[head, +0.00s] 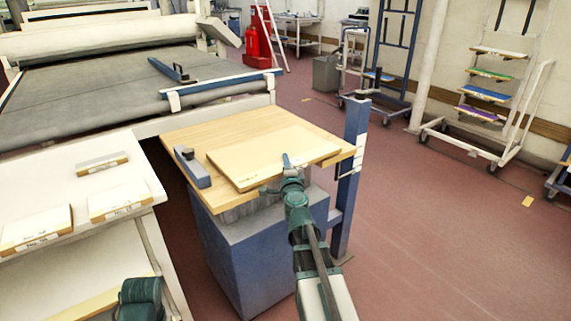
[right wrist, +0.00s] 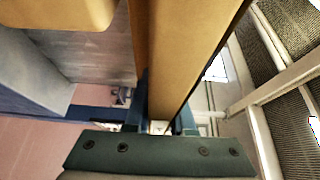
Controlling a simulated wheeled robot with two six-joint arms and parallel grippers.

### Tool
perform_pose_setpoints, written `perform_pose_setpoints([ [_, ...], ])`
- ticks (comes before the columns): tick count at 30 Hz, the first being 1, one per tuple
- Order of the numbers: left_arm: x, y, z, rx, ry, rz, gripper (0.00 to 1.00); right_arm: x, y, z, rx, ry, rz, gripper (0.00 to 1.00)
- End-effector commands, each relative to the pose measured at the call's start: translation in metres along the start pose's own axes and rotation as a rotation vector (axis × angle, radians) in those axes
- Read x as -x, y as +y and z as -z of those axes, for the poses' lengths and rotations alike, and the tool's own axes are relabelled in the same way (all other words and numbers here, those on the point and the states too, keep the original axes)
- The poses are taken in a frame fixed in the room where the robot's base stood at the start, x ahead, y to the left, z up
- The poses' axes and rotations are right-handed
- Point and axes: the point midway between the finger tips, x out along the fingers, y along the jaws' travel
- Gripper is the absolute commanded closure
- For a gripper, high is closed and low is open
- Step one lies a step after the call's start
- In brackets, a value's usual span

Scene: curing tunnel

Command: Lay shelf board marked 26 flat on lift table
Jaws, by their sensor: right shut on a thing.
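A pale wooden board (head: 270,158) is over the wooden top (head: 225,130) of the blue lift table (head: 245,255). It looks nearly level; I cannot tell whether its whole underside touches the top. A small label shows on its edge, but I cannot read its number. My right gripper (head: 289,163) is shut on the board's near edge. In the right wrist view the board (right wrist: 190,45) runs up from between the two fingers (right wrist: 163,122). A dark green part of my left arm shows at the bottom left; its fingers are out of sight.
A white bench (head: 145,165) at left holds several labelled boards. A conveyor (head: 110,80) stands behind. A blue post (head: 350,170) rises at the lift table's right, and a grey-blue block (head: 192,167) sits on its left edge. Open floor (head: 440,240) lies right; wheeled racks stand by the wall.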

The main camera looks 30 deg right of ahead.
Motion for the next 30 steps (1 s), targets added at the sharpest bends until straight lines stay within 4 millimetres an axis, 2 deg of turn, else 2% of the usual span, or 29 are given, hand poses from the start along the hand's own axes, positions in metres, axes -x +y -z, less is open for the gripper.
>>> perform_pose_setpoints([
  [15, -0.0095, 0.0009, 0.0006, 0.0, 0.0, 0.0, 0.39, 0.0, 0.0095, 0.0, -0.001, 0.0, 0.0, 1.0],
  [16, -0.0084, 0.0008, 0.0005, 0.0, 0.0, 0.0, 0.39, 0.0, 0.0084, 0.0, -0.001, 0.0, 0.0, 0.72],
  [21, -0.0082, 0.0008, 0.0005, 0.0, 0.0, 0.0, 0.39, 0.0, 0.0082, 0.0, -0.001, 0.0, 0.0, 0.43],
  [30, -0.0086, 0.0004, 0.0005, -0.001, 0.0, 0.002, 0.39, 0.0008, 0.0086, 0.0, 0.001, 0.0, 0.0, 0.43],
])
